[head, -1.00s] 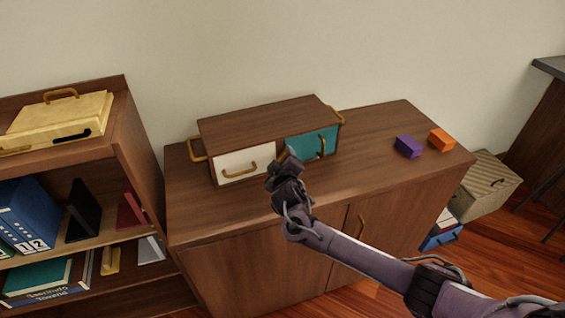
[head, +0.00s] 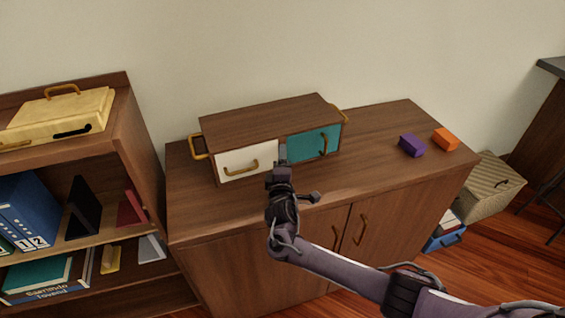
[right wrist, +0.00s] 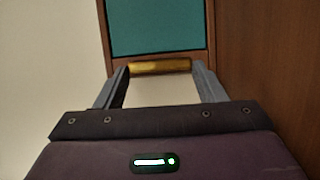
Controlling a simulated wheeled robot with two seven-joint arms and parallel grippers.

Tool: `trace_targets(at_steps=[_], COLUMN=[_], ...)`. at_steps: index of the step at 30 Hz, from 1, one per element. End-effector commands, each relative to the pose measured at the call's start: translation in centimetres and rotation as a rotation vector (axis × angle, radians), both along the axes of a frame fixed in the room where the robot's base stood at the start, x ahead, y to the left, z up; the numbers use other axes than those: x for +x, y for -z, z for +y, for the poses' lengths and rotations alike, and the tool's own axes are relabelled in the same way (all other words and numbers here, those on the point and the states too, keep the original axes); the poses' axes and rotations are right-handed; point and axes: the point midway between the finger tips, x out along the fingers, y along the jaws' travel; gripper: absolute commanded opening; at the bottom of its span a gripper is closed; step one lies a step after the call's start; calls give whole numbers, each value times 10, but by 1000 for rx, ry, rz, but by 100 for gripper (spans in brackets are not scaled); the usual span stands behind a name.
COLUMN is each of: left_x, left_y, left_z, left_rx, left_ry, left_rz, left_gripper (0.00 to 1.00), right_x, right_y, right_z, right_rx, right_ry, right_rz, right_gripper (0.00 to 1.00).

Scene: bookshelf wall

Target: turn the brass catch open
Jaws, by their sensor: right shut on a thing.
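A low wooden cabinet (head: 262,122) stands on the sideboard, with a white front (head: 234,164) at its left and a teal front (head: 308,147) at its right. Both fronts look closed. The brass catch (right wrist: 160,67) shows in the right wrist view as a short gold bar at the wooden edge of the teal front. My right gripper (head: 283,155) reaches the cabinet between the two fronts. Its fingers (right wrist: 160,72) are shut on the catch, one at each side of it. In the head view the gripper hides the catch. My left gripper is not in view.
A purple block (head: 412,146) and an orange block (head: 445,139) lie on the sideboard top (head: 375,145), right of the cabinet. A bookshelf (head: 125,150) stands at the left. A woven box (head: 490,188) is on the floor at right. The sideboard's front strip is mostly clear.

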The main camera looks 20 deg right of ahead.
Motion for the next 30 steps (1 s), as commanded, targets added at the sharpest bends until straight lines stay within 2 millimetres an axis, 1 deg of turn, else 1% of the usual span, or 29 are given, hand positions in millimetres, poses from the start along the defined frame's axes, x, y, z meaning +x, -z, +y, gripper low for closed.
trace_targets(at_steps=[17,18,22,30], left_x=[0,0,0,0], left_y=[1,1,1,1], left_z=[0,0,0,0], left_rx=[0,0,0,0], left_ry=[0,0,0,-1], left_rz=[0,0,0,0], left_gripper=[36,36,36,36], right_x=[0,0,0,-1], right_y=[2,2,1,1], right_z=[2,2,1,1], right_rx=[-30,-30,-29,-28], right_ry=[-4,-4,-3,-2], right_rz=[0,0,-1,-2], right_gripper=[41,69,85,85])
